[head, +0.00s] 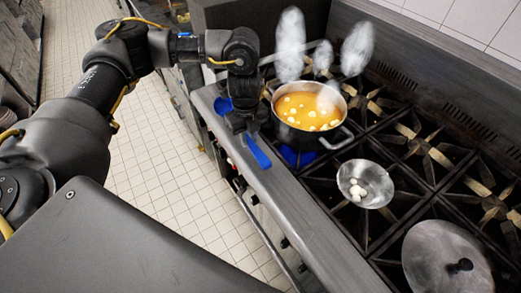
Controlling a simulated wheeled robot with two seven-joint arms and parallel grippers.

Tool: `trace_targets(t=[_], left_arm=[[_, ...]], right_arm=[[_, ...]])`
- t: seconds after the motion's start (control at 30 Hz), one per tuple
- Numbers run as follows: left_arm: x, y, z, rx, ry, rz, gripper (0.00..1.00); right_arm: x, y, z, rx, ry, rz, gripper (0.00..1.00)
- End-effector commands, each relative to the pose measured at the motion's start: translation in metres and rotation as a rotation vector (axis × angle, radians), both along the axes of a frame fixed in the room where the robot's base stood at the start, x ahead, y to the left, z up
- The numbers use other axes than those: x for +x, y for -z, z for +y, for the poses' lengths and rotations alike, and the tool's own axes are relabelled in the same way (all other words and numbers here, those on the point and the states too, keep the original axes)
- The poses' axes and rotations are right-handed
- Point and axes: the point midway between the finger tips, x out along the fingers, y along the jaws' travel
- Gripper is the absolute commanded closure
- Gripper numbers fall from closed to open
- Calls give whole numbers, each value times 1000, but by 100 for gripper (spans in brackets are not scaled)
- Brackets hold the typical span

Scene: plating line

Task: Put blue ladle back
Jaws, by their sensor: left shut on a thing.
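My left gripper (243,124) is shut on the blue ladle (258,153) above the stove's front edge. A blue handle end sticks out below the gripper toward the lower right. A round blue part shows on the gripper's left side; the middle is hidden by the gripper. The ladle is outside the pot (338,139), just left of it. My right gripper is not in view.
The pot holds orange soup with pale pieces and steams over a blue patch on the stove (355,233). A small metal bowl (378,197) with white pieces and a round lid (430,250) lie to the right. The tiled floor (165,170) is clear.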

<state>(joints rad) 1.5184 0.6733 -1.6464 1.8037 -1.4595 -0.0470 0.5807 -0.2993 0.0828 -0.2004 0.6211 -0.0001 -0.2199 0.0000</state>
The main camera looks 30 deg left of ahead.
Motion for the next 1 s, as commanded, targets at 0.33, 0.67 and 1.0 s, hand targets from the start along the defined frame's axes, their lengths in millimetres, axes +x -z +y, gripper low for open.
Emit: trace_targets(t=[0.33, 0.67, 1.0], left_arm=[[11, 42, -30, 1, -2, 3, 100], [12, 68, -36, -1, -3, 6, 100], [13, 79, -35, 1, -1, 2, 100]], right_arm=[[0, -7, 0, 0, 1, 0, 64], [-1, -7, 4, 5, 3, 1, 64], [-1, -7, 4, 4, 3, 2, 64]])
